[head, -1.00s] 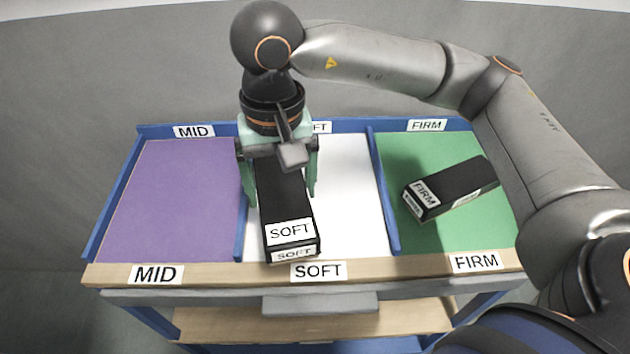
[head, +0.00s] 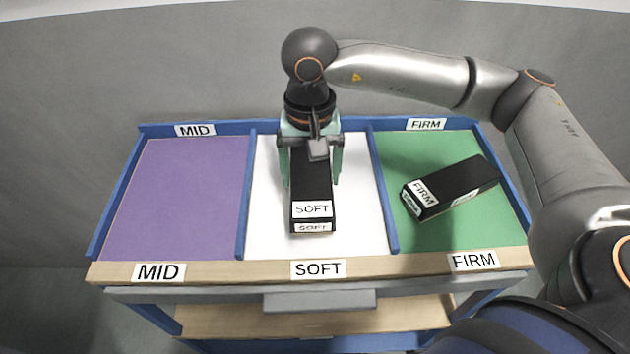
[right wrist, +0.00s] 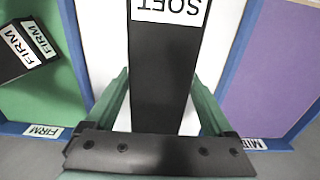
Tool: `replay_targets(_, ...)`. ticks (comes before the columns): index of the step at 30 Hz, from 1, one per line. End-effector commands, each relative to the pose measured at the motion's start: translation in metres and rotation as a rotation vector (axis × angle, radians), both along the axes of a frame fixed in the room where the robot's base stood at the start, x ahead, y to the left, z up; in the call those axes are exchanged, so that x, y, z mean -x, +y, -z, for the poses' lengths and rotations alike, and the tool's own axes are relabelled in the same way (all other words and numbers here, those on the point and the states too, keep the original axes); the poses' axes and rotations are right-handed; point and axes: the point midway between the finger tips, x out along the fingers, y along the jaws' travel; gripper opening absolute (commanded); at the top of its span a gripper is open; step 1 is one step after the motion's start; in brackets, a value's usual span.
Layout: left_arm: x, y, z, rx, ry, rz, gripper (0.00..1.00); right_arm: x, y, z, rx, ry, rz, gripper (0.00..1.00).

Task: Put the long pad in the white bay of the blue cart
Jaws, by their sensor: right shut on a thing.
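The long black pad with white SOFT labels (head: 312,188) is over the white bay (head: 268,215) of the blue cart, between the two blue dividers. My right gripper (head: 312,172) is shut on the pad from above, with its green fingers on either side. The pad also shows between the fingers in the right wrist view (right wrist: 163,70). Whether the pad touches the bay floor I cannot tell. My left gripper is not in view.
A black FIRM pad (head: 452,188) lies tilted across the green bay (head: 440,235) at the right. The purple bay (head: 180,200) at the left is empty. Blue dividers (head: 246,195) and a wooden front edge (head: 225,271) with labels bound the bays. A lower shelf shows below.

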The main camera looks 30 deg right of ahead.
Motion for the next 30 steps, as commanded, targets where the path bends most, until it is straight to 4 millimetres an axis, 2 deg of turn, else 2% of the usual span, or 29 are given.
replay_targets(8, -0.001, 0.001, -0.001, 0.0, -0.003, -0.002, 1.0, -0.01, -0.014, 0.02, 0.0, 0.001, 0.003, 0.0)
replay_targets(12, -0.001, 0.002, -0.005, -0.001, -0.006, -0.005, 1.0, -0.01, -0.013, 0.04, 0.0, 0.003, -0.001, 0.0)
replay_targets(15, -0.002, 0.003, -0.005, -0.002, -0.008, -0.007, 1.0, -0.011, -0.013, 0.049, -0.001, 0.0, 0.0, 0.0)
replay_targets(27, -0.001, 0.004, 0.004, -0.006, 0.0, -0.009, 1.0, -0.011, -0.013, 0.055, -0.001, -0.002, 0.0, 0.0)
replay_targets(28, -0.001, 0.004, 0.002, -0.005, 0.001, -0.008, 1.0, -0.01, -0.013, 0.054, 0.0, 0.001, 0.0, 0.91)
replay_targets(30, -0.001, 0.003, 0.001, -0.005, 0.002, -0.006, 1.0, -0.01, -0.013, 0.054, 0.0, 0.001, 0.0, 0.98)
